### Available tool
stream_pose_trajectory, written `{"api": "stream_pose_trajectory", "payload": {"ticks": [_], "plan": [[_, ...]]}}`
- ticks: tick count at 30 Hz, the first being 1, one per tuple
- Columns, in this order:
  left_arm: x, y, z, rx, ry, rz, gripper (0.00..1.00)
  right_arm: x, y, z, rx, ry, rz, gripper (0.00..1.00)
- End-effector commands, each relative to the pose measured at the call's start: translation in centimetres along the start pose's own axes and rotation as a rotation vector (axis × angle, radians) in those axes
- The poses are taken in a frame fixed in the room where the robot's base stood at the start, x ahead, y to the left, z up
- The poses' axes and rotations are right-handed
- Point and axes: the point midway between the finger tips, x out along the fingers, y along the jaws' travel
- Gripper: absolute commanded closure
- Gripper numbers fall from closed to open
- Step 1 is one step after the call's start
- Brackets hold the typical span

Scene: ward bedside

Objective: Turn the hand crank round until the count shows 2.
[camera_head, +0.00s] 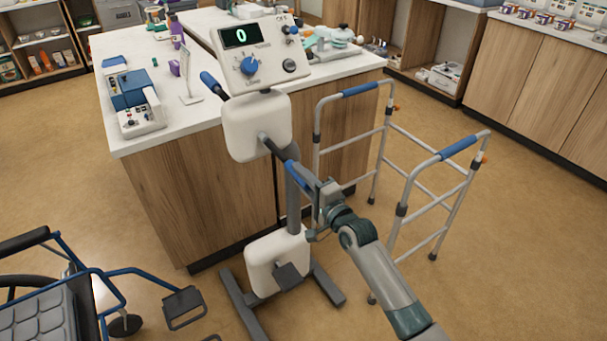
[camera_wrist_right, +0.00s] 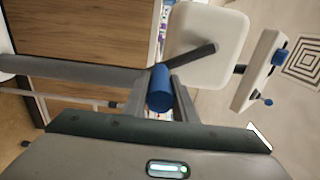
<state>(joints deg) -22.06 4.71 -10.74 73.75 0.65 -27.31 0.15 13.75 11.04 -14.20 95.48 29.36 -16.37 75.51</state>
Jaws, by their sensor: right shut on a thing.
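The hand-crank machine has a white crank housing (camera_head: 257,127) on a grey stand, with a console on top. Its display (camera_head: 246,36) reads 0. One crank arm points down to the right and ends in a blue handle (camera_head: 293,173); a second blue handle (camera_head: 213,85) is up at the left. My right gripper (camera_head: 308,184) is shut on the lower handle. In the right wrist view this blue handle (camera_wrist_right: 160,90) sits between my fingers, with the white housing (camera_wrist_right: 207,42) just beyond. My left gripper is in neither view.
A walking frame (camera_head: 405,185) stands close to the right of the machine. A wood counter (camera_head: 195,200) with a white top is right behind it. A wheelchair (camera_head: 85,290) is at the lower left. Open floor lies between the wheelchair and the stand.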

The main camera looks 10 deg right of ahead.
Motion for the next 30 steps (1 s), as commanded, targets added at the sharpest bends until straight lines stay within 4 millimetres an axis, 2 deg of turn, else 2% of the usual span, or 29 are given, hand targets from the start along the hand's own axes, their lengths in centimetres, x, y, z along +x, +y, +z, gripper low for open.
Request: {"api": "stream_pose_trajectory", "payload": {"ticks": [1, 6, 10, 20, 23, 30], "plan": [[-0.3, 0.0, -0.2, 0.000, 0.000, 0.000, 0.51, -0.1, 0.4, 1.1, 0.005, -0.006, 0.005, 0.96], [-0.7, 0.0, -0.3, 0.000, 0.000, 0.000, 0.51, -0.1, 1.2, 3.3, 0.006, -0.007, 0.005, 0.96], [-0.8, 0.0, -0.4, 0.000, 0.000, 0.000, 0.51, -0.1, 1.6, 4.0, 0.005, -0.007, 0.004, 0.96], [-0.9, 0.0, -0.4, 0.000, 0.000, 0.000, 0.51, -0.1, 1.6, 4.2, 0.004, -0.007, 0.005, 0.96], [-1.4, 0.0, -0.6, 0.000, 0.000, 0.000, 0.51, 0.0, 1.4, 5.0, 0.005, -0.007, 0.005, 0.96], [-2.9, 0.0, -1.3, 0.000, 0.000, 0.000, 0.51, -0.1, 1.0, 8.1, 0.007, -0.008, 0.004, 0.96]]}}
